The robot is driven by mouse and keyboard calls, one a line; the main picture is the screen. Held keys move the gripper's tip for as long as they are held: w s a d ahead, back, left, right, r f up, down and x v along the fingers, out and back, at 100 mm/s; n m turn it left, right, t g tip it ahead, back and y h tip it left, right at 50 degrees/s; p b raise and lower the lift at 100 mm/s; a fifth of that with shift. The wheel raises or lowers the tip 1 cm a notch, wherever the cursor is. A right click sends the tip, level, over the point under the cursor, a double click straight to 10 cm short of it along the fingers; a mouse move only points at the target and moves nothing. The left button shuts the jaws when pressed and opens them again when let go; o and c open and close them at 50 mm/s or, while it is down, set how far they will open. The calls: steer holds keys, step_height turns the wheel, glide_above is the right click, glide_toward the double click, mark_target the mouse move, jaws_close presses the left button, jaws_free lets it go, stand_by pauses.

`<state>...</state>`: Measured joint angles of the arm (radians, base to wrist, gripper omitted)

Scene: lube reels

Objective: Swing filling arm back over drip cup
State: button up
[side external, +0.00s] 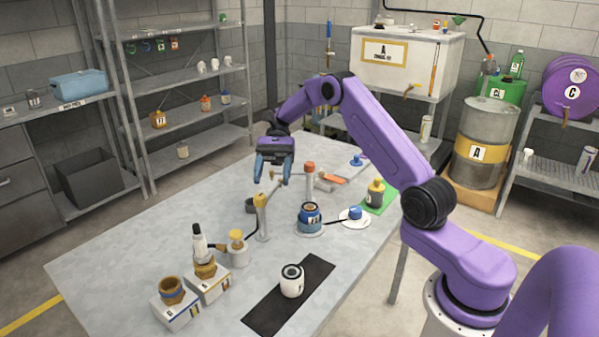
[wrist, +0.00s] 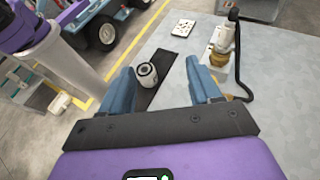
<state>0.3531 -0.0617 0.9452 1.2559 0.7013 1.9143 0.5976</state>
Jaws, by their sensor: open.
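A slim grey post with a yellow upper part (side external: 262,218) stands near the middle of the table in the side view. A thin filling arm (side external: 274,190) seems to run from its top toward the upper right; its outlet end is too small to make out. A small dark grey cup (side external: 251,205), likely the drip cup, sits on the table just left of the post. My gripper (side external: 271,179) hangs above and behind the post, fingers downward, open and apart from the table. The wrist view shows the open blue fingers (wrist: 160,68) with nothing held; the filling arm is not identifiable there.
A blue jar (side external: 310,217) stands right of the post. A white jar (side external: 292,281) stands on a black mat (side external: 262,314). Brass-topped boxes (side external: 177,311) and a yellow-knobbed pump (side external: 237,248) with a black hose are front left. An orange-capped cylinder (side external: 309,182) stands close to my gripper.

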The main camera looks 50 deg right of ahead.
steer(key=s+r, duration=0.4)
steer(key=s, duration=0.5)
steer(key=shift+a, duration=0.3)
steer(key=shift+w, duration=0.1)
steer(key=shift+f, duration=0.1)
steer(key=c, duration=0.6)
steer(key=shift+d+f+n+h, duration=0.1)
steer(key=shift+f+n+h, duration=0.1)
steer(key=shift+n+h, duration=0.1)
steer(key=c, duration=0.4)
steer(key=w+d+f+n+t+h, duration=0.1)
steer(key=n, duration=0.1)
steer(key=d+f+n+t+h, duration=0.1)
steer(key=d+n+t+h, duration=0.1)
steer(key=w+d+f+n+t+h, duration=0.1)
steer(key=f+n+t+h, duration=0.1)
steer(key=shift+w+d, duration=0.2)
steer(key=shift+w, duration=0.15)
jaws_close()
steer(key=w+d+r+n+t+h, duration=0.1)
steer(key=w+d+n+t+h, duration=0.4)
steer(key=d+n, duration=0.25)
steer(key=w+a+f, duration=0.2)
steer(key=w+f, duration=0.4)
steer(key=f, duration=0.4)
steer(key=shift+w+a+n, duration=0.15)
steer(key=shift+w+n, duration=0.05)
steer(key=shift+n, duration=0.25)
